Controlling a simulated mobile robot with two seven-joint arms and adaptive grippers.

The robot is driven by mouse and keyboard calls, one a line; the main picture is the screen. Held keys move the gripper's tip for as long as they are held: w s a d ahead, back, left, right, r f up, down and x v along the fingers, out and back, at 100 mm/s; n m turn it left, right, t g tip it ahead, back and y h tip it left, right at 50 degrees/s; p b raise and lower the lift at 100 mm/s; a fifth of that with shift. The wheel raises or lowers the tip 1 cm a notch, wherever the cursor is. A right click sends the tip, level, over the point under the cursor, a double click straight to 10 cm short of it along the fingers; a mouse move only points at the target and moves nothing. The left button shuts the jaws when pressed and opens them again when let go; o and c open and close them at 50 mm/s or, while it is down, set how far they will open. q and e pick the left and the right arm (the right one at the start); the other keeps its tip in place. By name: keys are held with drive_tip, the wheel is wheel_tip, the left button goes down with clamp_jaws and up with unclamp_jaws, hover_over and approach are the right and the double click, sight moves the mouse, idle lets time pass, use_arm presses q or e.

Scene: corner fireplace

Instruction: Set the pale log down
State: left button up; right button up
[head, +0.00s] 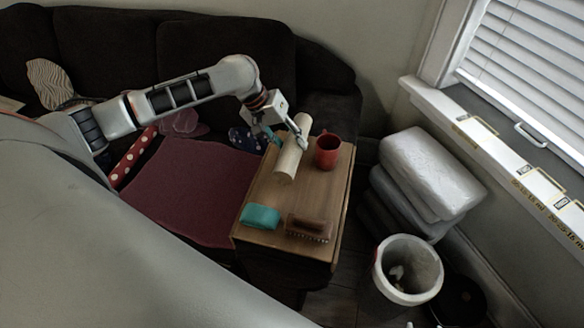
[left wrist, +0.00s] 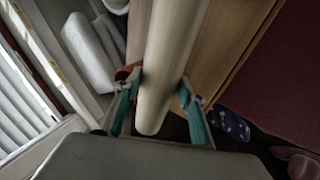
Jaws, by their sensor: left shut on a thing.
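The pale log (head: 290,155) is a smooth cream cylinder over the far half of a small wooden table (head: 265,200). My left gripper (head: 288,140) is shut on it near its far end. In the left wrist view the log (left wrist: 168,60) runs between the two teal-padded fingers of my left gripper (left wrist: 157,100). I cannot tell whether the log touches the tabletop or hangs just above it. My right gripper is not in view.
A red mug (head: 328,151) stands close to the right of the log. A teal block (head: 260,217) and a brown brush (head: 310,228) lie at the table's near end. A white bin (head: 408,270) and wrapped bundles (head: 430,172) stand to the right.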

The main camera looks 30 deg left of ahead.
use_arm(q)
wheel_tip(320, 180, down, 3)
drive_tip(key=shift+f+b, duration=0.2)
drive_tip(key=shift+b, duration=0.15)
drive_tip(key=shift+f, duration=0.6)
wheel_tip(320, 180, down, 5)
drive_tip(key=shift+f+b, duration=0.1)
drive_tip(key=shift+b, duration=0.85)
drive_tip(key=shift+w+f, duration=0.1)
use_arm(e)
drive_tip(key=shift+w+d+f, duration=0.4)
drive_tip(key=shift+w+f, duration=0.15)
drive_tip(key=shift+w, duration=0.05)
use_arm(q)
drive_tip(key=o, duration=1.5)
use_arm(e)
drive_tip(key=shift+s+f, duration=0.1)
